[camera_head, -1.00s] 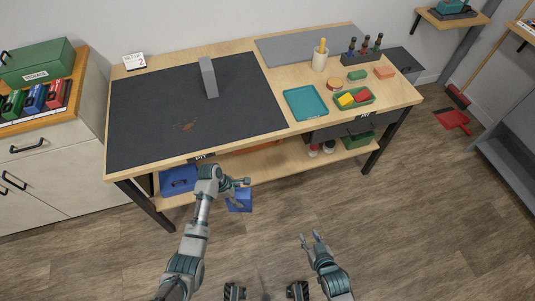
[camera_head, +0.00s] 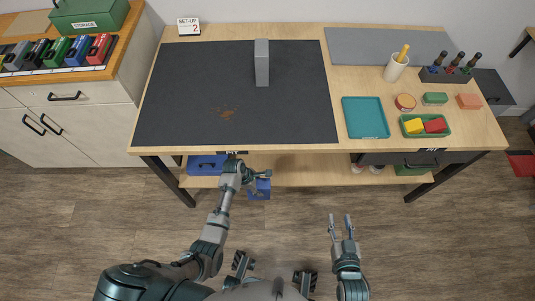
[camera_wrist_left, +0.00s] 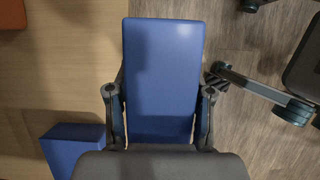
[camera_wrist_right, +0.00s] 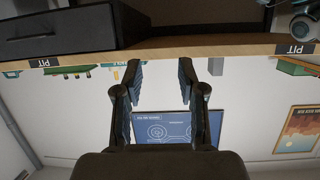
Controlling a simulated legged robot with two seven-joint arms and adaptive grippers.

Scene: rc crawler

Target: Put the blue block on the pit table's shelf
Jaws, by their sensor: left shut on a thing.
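The blue block (camera_head: 259,190) is held between the fingers of my left gripper (camera_head: 261,176), which is shut on it. In the left wrist view the block (camera_wrist_left: 162,80) fills the space between the two fingers. In the head view it shows at the front edge of the pit table's shelf (camera_head: 310,173), below the tabletop. The left wrist view shows the wooden shelf (camera_wrist_left: 65,70) left of the block and floor to its right. My right gripper (camera_head: 341,217) is open and empty in front of the table; its parted fingers show in the right wrist view (camera_wrist_right: 160,80).
A blue case (camera_head: 207,164) sits on the shelf's left part. A green box (camera_head: 411,170) is at its right end. Table legs (camera_head: 172,182) flank the shelf. A dark drawer (camera_head: 405,158) hangs under the tabletop at right. The shelf's middle looks mostly clear.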

